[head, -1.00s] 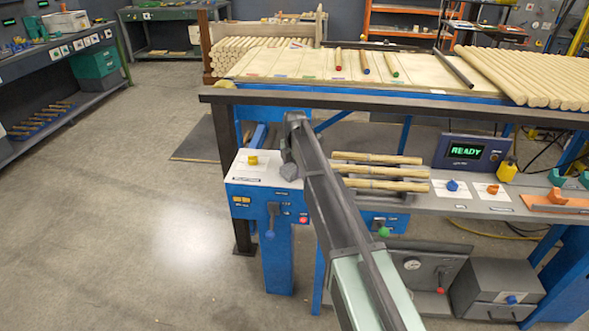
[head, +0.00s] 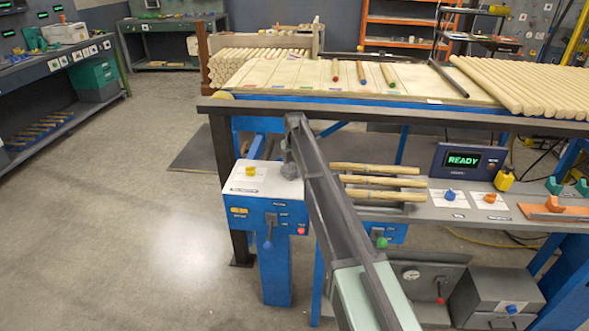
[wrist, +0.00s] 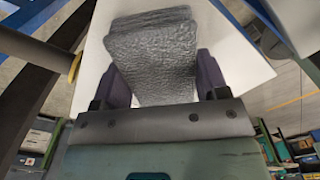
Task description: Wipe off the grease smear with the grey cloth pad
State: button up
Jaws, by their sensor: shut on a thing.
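The grey cloth pad (wrist: 152,48) is a thick, rough-textured block between the two dark fingers of my gripper (wrist: 160,82), which is shut on it. In the head view my gripper (head: 290,160) is partly hidden by my own arm, with the pad (head: 289,171) at its lower end. It is over the right rear part of the pale top of a blue cabinet (head: 262,180). The wrist view shows a white surface (wrist: 230,50) behind the pad; I cannot tell whether they touch. I cannot make out the grease smear in either view.
A yellow knob (head: 250,171) stands on the cabinet top, left of my gripper. A dark rail (head: 420,122) runs above and behind. Several turned wood pieces (head: 380,182) lie on the shelf to the right, near a READY display (head: 463,160). Floor at left is clear.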

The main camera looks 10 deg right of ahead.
notch_tip(320, 180, up, 9)
jog(key=p, duration=0.9)
jog(key=shift+r, duration=0.1)
dwell(0.3)
